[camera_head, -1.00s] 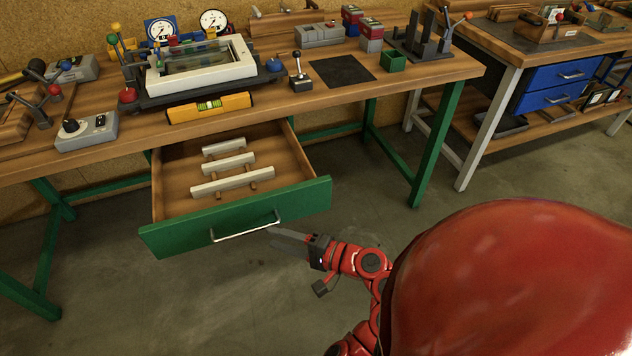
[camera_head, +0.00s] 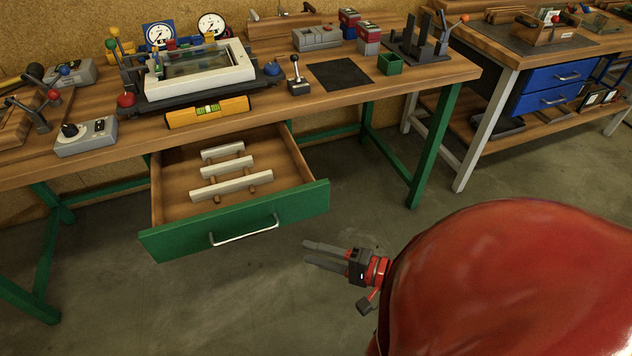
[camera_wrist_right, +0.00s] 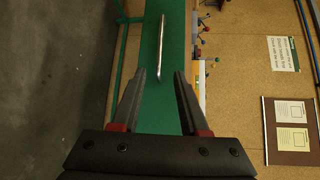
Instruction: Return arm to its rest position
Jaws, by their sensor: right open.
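My right gripper (camera_head: 312,254) is open and empty over the floor, to the right of the drawer handle and apart from it. Its two fingers also show spread in the right wrist view (camera_wrist_right: 162,90), with nothing between them. The green-fronted drawer (camera_head: 290,214) is pulled out under the workbench, with several pale bars (camera_head: 232,185) lying inside. Its metal handle (camera_head: 245,231) shows beyond the fingers in the right wrist view (camera_wrist_right: 161,48). Much of my right arm is hidden behind my large red body part. My left gripper is not in view.
The wooden workbench (camera_head: 430,76) carries a tilting glass frame (camera_head: 200,73), a yellow level (camera_head: 208,111), a joystick (camera_head: 297,75) and a green bin (camera_head: 390,64). A second bench with blue drawers (camera_head: 555,85) stands at right. The floor before the drawer is clear.

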